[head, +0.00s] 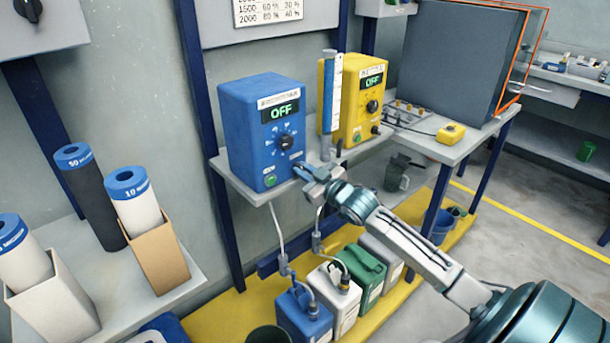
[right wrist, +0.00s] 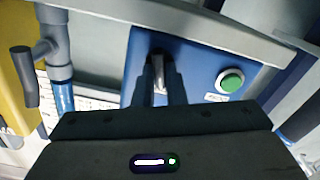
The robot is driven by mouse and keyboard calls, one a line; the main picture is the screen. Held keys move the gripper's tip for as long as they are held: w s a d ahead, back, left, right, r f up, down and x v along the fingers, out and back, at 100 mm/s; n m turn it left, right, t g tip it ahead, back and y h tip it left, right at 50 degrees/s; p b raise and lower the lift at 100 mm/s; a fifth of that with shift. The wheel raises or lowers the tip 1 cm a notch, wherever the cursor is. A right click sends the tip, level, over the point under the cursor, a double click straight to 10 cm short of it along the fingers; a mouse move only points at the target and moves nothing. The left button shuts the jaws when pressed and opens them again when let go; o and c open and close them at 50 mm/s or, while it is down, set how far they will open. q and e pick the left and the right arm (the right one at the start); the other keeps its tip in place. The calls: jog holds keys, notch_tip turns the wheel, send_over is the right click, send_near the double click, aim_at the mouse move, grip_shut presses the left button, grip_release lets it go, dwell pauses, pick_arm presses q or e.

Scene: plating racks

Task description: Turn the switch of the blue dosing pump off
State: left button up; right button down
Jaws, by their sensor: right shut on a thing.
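The blue dosing pump (head: 250,135) stands on a shelf, and its display (head: 284,112) reads OFF. A round dark knob (head: 286,142) is on its front, with a green button (head: 270,180) at the lower left. In the head view my right gripper (head: 302,172) is at the lower right of the pump front, covering the switch there. In the right wrist view my gripper (right wrist: 160,88) is shut on the small switch (right wrist: 157,65), beside the green button (right wrist: 231,81). The fingers hide most of the switch. My left gripper is out of view.
A yellow pump (head: 348,100), also reading OFF, and a clear-blue upright tube (head: 331,95) stand close right of the blue pump. Hoses run down to several canisters (head: 303,316) below the shelf (head: 240,187). Filter rolls stand at the left.

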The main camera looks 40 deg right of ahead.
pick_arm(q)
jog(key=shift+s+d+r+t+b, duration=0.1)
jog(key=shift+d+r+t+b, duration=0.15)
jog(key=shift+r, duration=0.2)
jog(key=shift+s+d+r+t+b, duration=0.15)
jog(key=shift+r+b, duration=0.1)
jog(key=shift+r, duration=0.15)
pick_arm(e)
jog(key=n, duration=0.3)
jog(key=shift+a+f, duration=0.1)
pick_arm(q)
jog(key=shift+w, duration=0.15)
pick_arm(e)
jog(key=c, duration=1.5)
grip_release()
